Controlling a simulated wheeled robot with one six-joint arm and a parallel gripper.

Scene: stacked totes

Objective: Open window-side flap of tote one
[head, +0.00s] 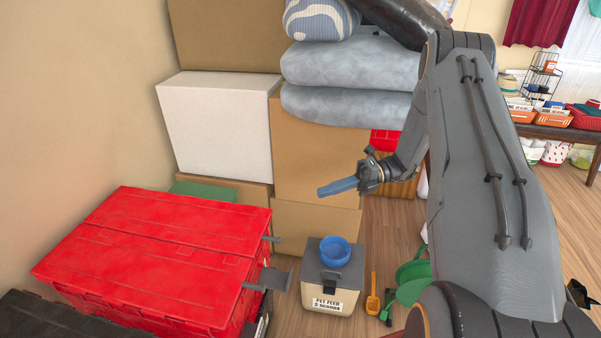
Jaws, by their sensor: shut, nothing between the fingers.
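A red tote (236,315) stands at the left. Its lid has two flaps, a far flap (180,213) and a near flap (140,272), both lying down flat and meeting along a seam. Grey handle-like pieces (276,279) stick out from its right end. No tote number is readable here. A window (580,55) is at the upper right. My gripper (322,191) is shut and empty, with its blue fingers pointing left. It is in the air to the right of the tote, apart from it and above the pet-feed bin.
A pet-feed bin (346,273) with a blue bowl (335,251) stands right of the tote. An orange scoop (373,295) and green items (412,270) are beside it. Cardboard boxes (315,150), a white box (215,125) and grey cushions (345,65) are stacked behind. A dark tote (40,318) is at lower left.

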